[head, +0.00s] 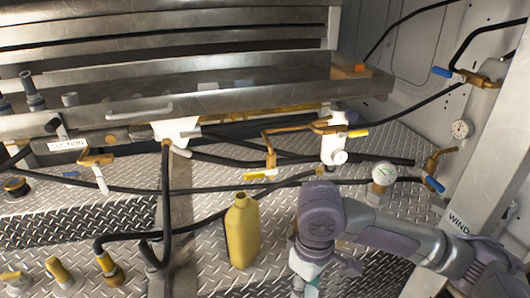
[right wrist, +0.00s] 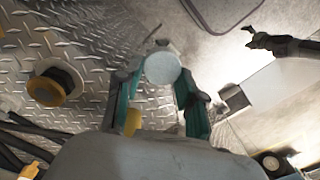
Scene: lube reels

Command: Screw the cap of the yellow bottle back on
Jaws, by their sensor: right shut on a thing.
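The yellow bottle (head: 242,232) stands upright on the diamond-plate floor in the head view, and no cap shows on its neck. My right gripper (head: 305,285) is low, just right of the bottle and apart from it; its fingertips are hard to make out there. In the right wrist view, the teal fingers of my right gripper (right wrist: 160,85) are closed on a pale round piece, which looks like the cap (right wrist: 163,67). A small yellow patch shows between the fingers, but I cannot tell what it is. My left gripper is not in view.
Black hoses with brass valves (head: 270,150) cross behind the bottle. A white gauge (head: 384,174) stands behind my right arm. A hose fitting (head: 110,268) and a yellow-topped fitting (head: 60,272) are at the left. A metal tray (head: 200,95) spans the back.

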